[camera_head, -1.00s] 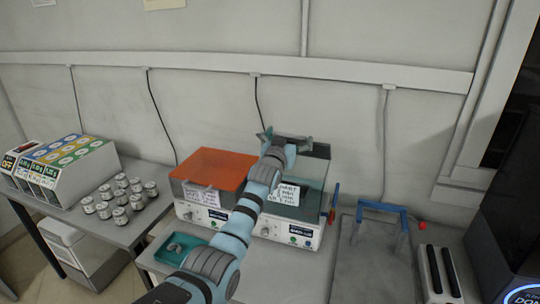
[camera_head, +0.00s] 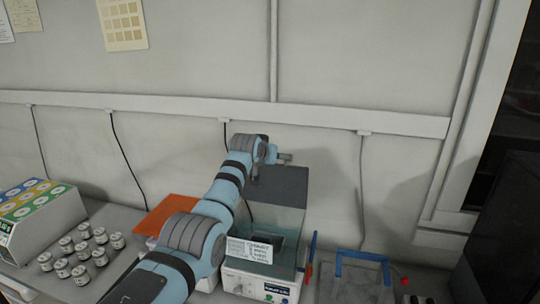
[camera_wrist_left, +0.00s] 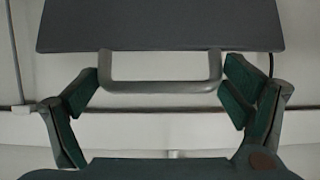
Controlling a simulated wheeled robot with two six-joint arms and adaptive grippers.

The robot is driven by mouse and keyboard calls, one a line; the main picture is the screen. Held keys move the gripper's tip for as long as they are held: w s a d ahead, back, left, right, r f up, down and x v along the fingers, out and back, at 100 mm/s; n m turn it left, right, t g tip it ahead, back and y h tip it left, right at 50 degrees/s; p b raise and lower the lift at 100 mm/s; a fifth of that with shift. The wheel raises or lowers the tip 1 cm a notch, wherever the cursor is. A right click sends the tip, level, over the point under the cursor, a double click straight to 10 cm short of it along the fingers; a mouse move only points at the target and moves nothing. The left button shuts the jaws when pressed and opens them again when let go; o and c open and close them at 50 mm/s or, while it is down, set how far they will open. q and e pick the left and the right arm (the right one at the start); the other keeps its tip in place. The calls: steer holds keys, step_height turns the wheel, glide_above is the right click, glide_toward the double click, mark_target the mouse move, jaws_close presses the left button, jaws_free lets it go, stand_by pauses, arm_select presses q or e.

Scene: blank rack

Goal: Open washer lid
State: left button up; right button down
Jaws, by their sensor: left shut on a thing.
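The washer (camera_head: 262,283) is a white box with a clear teal upper part and a paper label on its front. Its dark grey lid (camera_head: 285,185) stands raised at the back, above the teal walls, and the washer's top looks open. My left gripper (camera_head: 275,160) is at the lid's upper edge. In the left wrist view, the lid (camera_wrist_left: 160,25) spans the top, and its grey U-shaped handle (camera_wrist_left: 160,87) lies between the green finger pads (camera_wrist_left: 160,90). The pads are at the handle's two ends. My right gripper is not in view.
An orange-lidded unit (camera_head: 168,214) sits left of the washer, partly hidden by my arm. A blue-handled tray (camera_head: 362,256) is to the right. Several small jars (camera_head: 80,248) and a coloured box (camera_head: 40,218) stand at left. The wall is close behind.

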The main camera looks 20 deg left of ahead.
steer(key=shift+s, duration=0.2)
arm_select(q)
steer(key=o, duration=1.4)
steer(key=shift+c, duration=0.2)
steer(key=shift+s+r, duration=0.15)
steer(key=shift+s, duration=0.1)
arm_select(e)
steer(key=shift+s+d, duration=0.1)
arm_select(q)
steer(key=v, duration=1.2)
